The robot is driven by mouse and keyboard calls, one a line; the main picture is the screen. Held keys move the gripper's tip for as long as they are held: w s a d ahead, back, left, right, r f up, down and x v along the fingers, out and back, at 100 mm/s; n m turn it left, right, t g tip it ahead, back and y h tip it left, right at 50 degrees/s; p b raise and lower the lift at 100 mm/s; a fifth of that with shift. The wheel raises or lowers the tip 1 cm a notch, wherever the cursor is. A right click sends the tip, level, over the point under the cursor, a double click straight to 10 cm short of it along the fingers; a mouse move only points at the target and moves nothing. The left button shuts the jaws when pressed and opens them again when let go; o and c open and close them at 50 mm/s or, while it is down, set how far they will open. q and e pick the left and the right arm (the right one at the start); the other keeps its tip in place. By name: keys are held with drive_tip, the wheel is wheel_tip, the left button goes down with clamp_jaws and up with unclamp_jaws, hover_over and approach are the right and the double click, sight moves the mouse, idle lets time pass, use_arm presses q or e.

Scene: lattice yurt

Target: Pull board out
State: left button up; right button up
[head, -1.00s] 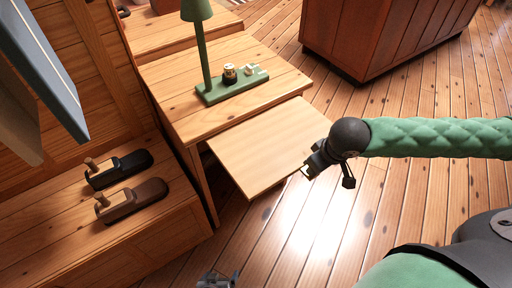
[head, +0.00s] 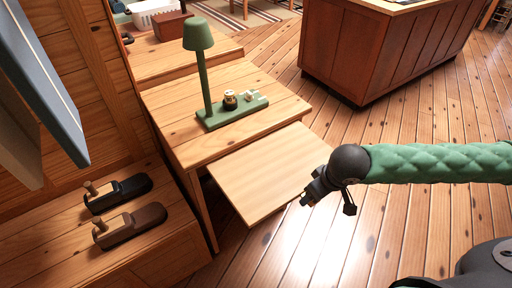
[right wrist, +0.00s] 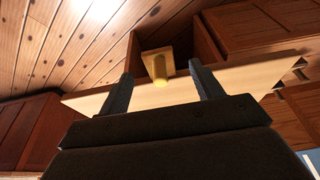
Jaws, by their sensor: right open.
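The pale wooden board (head: 262,170) extends from under the top of a small wooden table (head: 180,105) in the head view. My right gripper (head: 307,200) is at the board's outer right edge. In the right wrist view the gripper (right wrist: 161,76) is open, its two dark fingers apart. The board (right wrist: 250,75) runs across behind the fingers there. I cannot tell whether the fingers touch anything. My left gripper is out of view.
A green lamp (head: 203,70) stands on the table with small items on its base. Two hand planes (head: 118,192) (head: 130,225) lie on a wooden bench at left. A large wooden cabinet (head: 385,50) stands at the back. The plank floor in front of the board is clear.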

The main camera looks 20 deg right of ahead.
drive_tip(key=shift+r, duration=0.1)
wheel_tip(320, 180, up, 7)
drive_tip(key=p, duration=0.7)
idle(0.5)
drive_tip(key=p+v, duration=0.7)
drive_tip(key=p, duration=0.3)
drive_tip(key=shift+r, duration=0.3)
drive_tip(key=shift+s, duration=0.15)
idle(0.3)
